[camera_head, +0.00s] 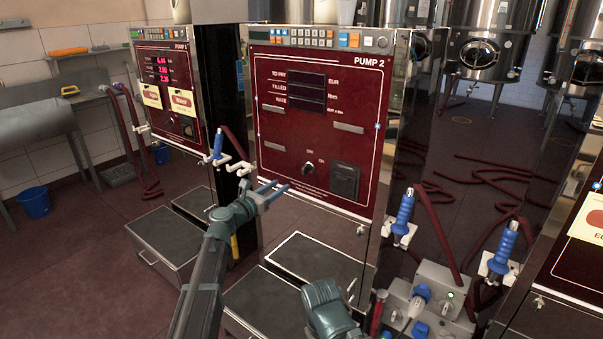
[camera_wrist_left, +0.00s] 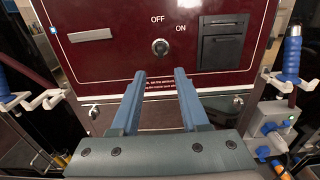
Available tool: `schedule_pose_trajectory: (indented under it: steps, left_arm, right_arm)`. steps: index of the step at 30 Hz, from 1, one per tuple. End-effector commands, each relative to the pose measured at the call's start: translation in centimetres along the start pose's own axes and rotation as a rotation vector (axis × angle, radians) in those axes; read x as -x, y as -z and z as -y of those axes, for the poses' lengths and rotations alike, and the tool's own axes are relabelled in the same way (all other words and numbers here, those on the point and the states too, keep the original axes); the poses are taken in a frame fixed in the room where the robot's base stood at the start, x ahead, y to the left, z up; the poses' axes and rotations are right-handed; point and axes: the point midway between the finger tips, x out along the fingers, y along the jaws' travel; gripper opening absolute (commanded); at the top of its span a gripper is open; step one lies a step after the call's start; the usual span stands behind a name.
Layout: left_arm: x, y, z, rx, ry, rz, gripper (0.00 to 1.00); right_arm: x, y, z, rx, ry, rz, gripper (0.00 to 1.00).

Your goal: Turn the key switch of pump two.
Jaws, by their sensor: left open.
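Pump two (camera_head: 345,120) is a dark red panel labelled PUMP 2 in a steel cabinet. Its key switch (camera_head: 308,168) is a small round metal knob low on the panel, between the OFF and ON labels; which way it points is too small to tell. In the left wrist view the key switch (camera_wrist_left: 160,47) sits just beyond and between the fingertips. My left gripper (camera_head: 273,192) is open and empty, left of and below the switch, apart from it. It also shows in the left wrist view (camera_wrist_left: 160,76). My right gripper's fingers are not seen.
A card slot (camera_head: 345,181) is right of the switch. Pump one (camera_head: 167,90) stands to the left. Blue-handled nozzles hang on holders at both sides, one (camera_head: 403,212) at right. Steel drawers (camera_head: 318,260) jut out below the panel. A grey socket box (camera_head: 430,300) is at lower right.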

Motion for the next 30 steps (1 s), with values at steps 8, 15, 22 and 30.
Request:
schedule_pose_trajectory:
  steps: [8, 15, 22, 30]
  left_arm:
    - [-5.4, 0.0, -0.1, -0.003, 0.003, -0.001, 0.45]
    - [-9.9, 0.0, -0.1, -0.003, 0.003, -0.001, 0.45]
    - [-12.6, 0.0, 0.0, -0.004, 0.002, -0.001, 0.45]
    - [-13.3, 0.0, 0.1, -0.004, 0.002, -0.001, 0.45]
  right_arm:
    - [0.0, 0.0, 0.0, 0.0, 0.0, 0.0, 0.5]
    - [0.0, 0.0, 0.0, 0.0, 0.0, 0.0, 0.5]
    - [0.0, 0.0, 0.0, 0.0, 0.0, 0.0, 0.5]
    - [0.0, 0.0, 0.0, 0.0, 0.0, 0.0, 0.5]
